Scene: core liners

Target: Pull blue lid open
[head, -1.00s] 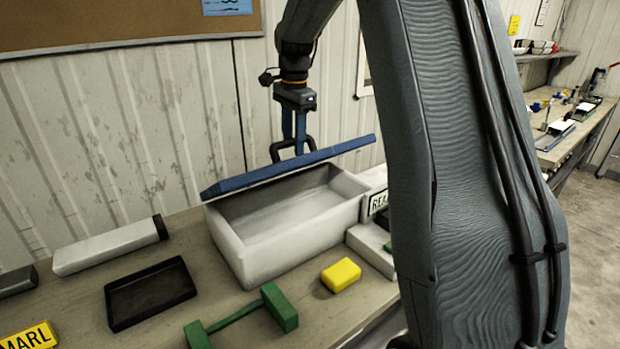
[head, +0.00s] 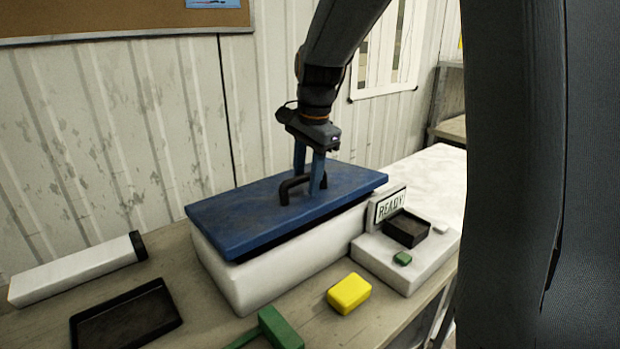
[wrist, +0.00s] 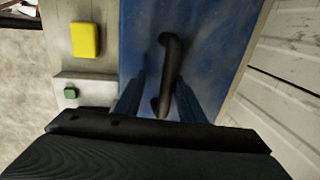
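The blue lid (head: 250,212) lies over the top of the white box (head: 270,275) in the head view. A dark band shows under its front edge, so I cannot tell if it sits fully flush. A black loop handle (head: 290,187) stands on the lid. My gripper (head: 308,180) is down at the handle, with one finger on either side. In the wrist view the fingers (wrist: 160,80) are apart, with the handle (wrist: 172,55) between them and a gap visible beside it. The box's inside is hidden.
A yellow block (head: 349,293), a green piece (head: 280,328) and a black tray (head: 125,318) lie in front. A white bar (head: 75,270) lies left. At right, a white stand (head: 405,262) holds a READY sign (head: 390,206), a small black tray (head: 407,228) and a small green block (head: 402,258). The wall is close behind.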

